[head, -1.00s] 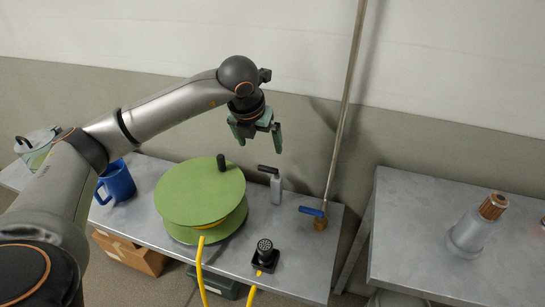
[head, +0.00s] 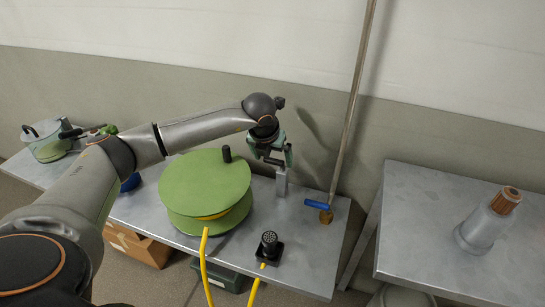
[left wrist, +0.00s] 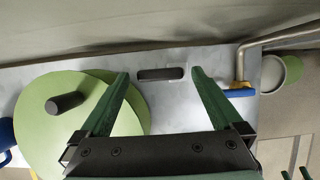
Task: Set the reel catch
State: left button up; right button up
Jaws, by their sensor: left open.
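The reel (head: 190,185) is a large green disc pair with a black knob on top, standing on the left grey table. The catch is a grey post (head: 281,184) behind and right of the reel, topped by a black lever. In the left wrist view the black lever (left wrist: 160,74) lies across the picture between my finger tips. My left gripper (head: 277,160) is open, fingers pointing down at the top of the catch, with a gap on both sides of the lever. It also shows in the left wrist view (left wrist: 160,76). Two green tips at that view's lower right corner may be my right gripper.
A metal pipe with a blue-handled valve (head: 317,204) rises right of the catch. A black round-headed device (head: 268,246) and yellow hose (head: 205,262) are in front. A blue mug (head: 130,182) is partly behind my arm. A second table (head: 420,230) stands right.

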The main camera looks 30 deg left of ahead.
pick_arm(q)
jog(key=c, duration=1.3)
jog(key=shift+d+n, duration=0.1)
jog(key=shift+n, duration=0.2)
jog(key=d+n+g+y, duration=0.1)
jog(key=n, duration=0.5)
jog(key=d+n+g+y, duration=0.1)
jog(key=n+g, duration=0.1)
jog(key=n, duration=0.3)
jog(key=d+n+g+y, duration=0.1)
jog(key=n+g, duration=0.1)
jog(key=n, duration=0.4)
jog(key=shift+s+d+n+p, duration=0.3)
jog(key=shift+d+p, duration=0.05)
jog(key=o, duration=1.3)
